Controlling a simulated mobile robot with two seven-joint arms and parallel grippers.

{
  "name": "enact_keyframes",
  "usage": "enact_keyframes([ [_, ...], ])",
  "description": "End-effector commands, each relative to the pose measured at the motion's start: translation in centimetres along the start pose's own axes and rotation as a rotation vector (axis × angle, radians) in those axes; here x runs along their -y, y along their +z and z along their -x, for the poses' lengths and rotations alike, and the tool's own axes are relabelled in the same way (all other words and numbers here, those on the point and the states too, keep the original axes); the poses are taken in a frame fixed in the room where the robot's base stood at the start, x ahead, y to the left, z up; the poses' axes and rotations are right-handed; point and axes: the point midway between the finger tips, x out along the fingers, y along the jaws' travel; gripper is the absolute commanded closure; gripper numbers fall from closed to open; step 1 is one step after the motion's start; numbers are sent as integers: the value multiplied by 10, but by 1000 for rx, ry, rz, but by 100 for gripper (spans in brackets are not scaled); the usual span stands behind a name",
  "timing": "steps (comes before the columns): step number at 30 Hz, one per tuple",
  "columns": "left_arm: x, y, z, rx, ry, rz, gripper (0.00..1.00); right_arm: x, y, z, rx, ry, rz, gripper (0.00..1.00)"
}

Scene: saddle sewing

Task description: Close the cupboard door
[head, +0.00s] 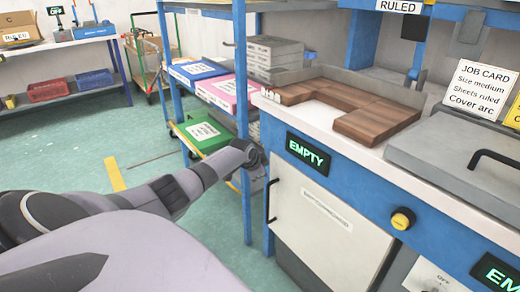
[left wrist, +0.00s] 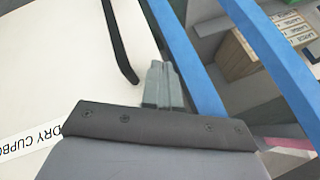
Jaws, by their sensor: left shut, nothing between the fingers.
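The cupboard door (head: 318,235) is a pale panel with a white label strip, below the blue front of the workbench. Its black bar handle (head: 272,201) is near its left edge. The door looks flush or nearly flush with the bench front; I cannot tell if a gap is left. My left gripper (head: 257,163) is beside the door's upper left corner, partly hidden by its own wrist. In the left wrist view its fingers (left wrist: 162,86) are shut and empty, just right of the handle (left wrist: 119,42) and over the edge of the door (left wrist: 60,70). My right gripper is not in view.
A blue shelf rack (head: 244,100) with pink, blue and green boxes stands close left of the cupboard. An EMPTY sign (head: 308,153) and a yellow knob (head: 402,219) are on the bench front. Wooden pieces (head: 350,100) lie on top. Green floor (head: 60,160) is clear at left.

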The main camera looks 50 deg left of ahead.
Motion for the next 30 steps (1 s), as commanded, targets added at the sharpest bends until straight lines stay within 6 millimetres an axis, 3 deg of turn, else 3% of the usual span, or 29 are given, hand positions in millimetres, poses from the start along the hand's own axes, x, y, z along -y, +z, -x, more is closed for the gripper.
enact_keyframes([
  [2,-2,1,5,9,4,-2,100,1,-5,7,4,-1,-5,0],
  [9,31,16,50,15,1,-4,100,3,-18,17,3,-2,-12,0],
  [15,47,24,74,17,3,-3,100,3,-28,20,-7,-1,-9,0],
  [27,52,26,82,17,5,-3,100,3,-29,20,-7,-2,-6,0],
  [30,40,26,77,15,13,-11,100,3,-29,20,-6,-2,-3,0],
])
